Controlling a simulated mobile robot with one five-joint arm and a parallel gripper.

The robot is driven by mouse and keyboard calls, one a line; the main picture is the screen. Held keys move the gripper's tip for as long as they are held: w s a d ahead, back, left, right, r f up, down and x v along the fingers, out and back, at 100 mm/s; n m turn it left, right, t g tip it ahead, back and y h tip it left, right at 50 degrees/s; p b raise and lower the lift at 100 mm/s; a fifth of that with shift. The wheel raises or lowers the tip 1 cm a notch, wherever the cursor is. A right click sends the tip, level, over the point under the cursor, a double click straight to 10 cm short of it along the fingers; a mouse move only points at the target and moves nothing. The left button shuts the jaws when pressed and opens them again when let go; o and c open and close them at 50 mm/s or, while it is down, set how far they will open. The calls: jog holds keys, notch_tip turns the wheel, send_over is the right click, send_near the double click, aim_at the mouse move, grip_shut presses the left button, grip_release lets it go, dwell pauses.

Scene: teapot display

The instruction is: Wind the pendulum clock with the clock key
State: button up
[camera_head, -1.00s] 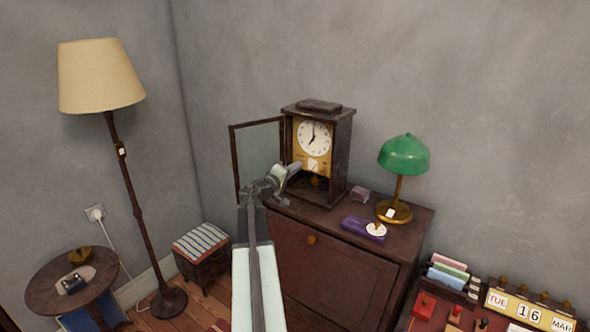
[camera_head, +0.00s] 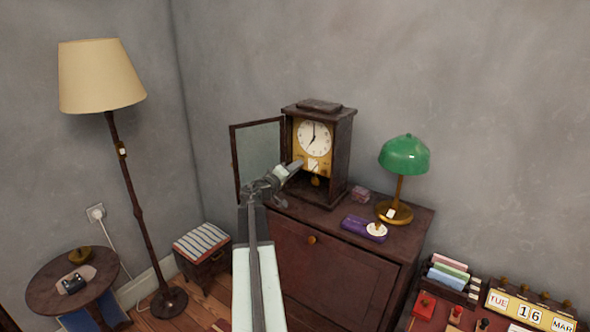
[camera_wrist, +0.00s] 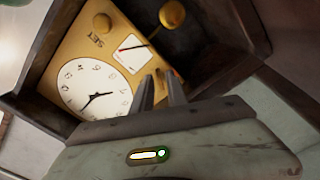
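The pendulum clock (camera_head: 335,150) stands upright on the cabinet, its glass door (camera_head: 258,158) swung open to the left. The wrist view shows its white dial (camera_wrist: 95,88), gold face plate (camera_wrist: 78,45), a small white gauge with a red needle (camera_wrist: 128,55), a knob marked SET (camera_wrist: 103,22) and the round brass pendulum bob (camera_wrist: 172,13). My gripper (camera_head: 299,164) is at the clock's open front, low before the plate. Its two fingers (camera_wrist: 160,85) are close together near the gauge. I cannot make out the clock key or whether anything is between the fingers.
On the cabinet top (camera_head: 338,221) are a purple box (camera_head: 358,226) with a white disc, a small pinkish block (camera_head: 361,194) and a green lamp (camera_head: 404,155), right of the clock. A floor lamp (camera_head: 133,190) and striped stool (camera_head: 202,243) stand left.

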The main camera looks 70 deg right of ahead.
dwell(0.3)
jog(key=v, duration=0.7)
jog(key=shift+a, duration=0.4)
jog(key=shift+w, duration=0.15)
